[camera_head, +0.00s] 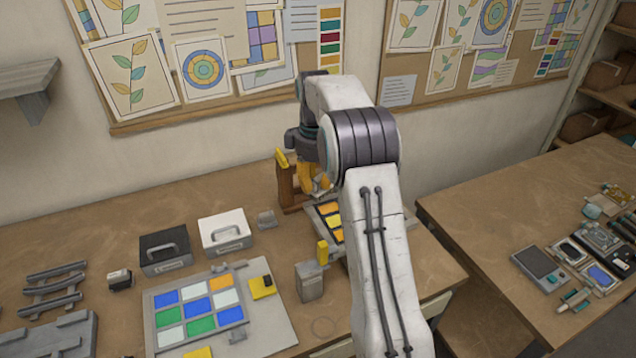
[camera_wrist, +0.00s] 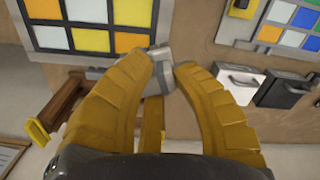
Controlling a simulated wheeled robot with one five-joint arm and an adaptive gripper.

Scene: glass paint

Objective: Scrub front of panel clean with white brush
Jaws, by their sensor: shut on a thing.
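My gripper (camera_head: 314,188) is above the far part of the workbench, its yellow fingers pointing down. In the wrist view its fingertips (camera_wrist: 164,62) close on a small pale grey-white piece (camera_wrist: 160,54), which seems to be the white brush; its bristles cannot be made out. A panel of yellow, orange and white tiles (camera_wrist: 92,40) in a grey frame is just past the fingertips. In the head view this panel (camera_head: 328,212) lies partly hidden behind my arm, just below and in front of the gripper. I cannot tell whether the brush touches it.
A wooden stand (camera_head: 288,190) is close beside the gripper. A white box (camera_head: 224,230) and a black box (camera_head: 165,250) stand to the left. A second panel of blue, green and white tiles (camera_head: 198,310) lies in front. A grey block (camera_head: 310,280) stands near my arm.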

